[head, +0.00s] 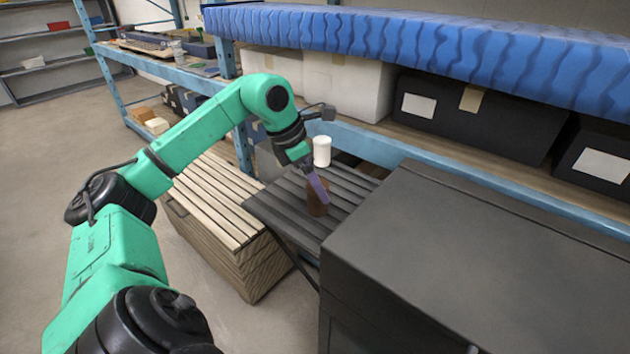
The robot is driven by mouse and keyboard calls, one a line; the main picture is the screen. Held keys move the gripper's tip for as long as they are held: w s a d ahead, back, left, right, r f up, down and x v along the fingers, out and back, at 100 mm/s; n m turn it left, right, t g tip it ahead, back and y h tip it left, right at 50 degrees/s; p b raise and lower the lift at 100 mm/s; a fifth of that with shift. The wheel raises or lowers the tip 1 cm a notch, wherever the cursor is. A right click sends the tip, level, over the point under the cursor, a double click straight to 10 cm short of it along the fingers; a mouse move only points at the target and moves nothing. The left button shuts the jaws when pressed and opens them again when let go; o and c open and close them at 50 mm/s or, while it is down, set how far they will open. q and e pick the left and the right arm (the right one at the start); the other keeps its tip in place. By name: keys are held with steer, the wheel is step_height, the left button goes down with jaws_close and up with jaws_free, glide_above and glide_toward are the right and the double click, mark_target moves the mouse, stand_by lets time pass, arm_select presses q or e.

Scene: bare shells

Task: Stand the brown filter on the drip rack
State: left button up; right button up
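A small brown, cup-like thing (317,206), which looks like the brown filter, is at the dark slatted table (265,206). My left gripper (319,189) comes down from above, with its purplish fingers overlapping the top of the brown thing. At this size I cannot tell whether the fingers close on it, or whether it rests on the slats or is held just above them. I cannot pick out a separate drip rack; the dark slatted top is the only rack-like surface by the filter. My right gripper is not in view.
A white cylinder (321,152) stands behind the gripper, near the table's far side. A large dark cabinet (460,265) is close on the right. A pale slatted wooden box (215,205) stands left. Blue shelving (400,155) with boxes runs behind. Open floor lies left.

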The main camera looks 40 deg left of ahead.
arm_select(q)
steer(key=shift+r, duration=0.2)
steer(key=shift+a+r, duration=0.1)
steer(key=shift+r, duration=0.25)
steer(key=p+v, duration=0.2)
steer(key=v, duration=0.9)
steer(key=shift+s+r, duration=0.1)
steer(key=shift+r, duration=0.05)
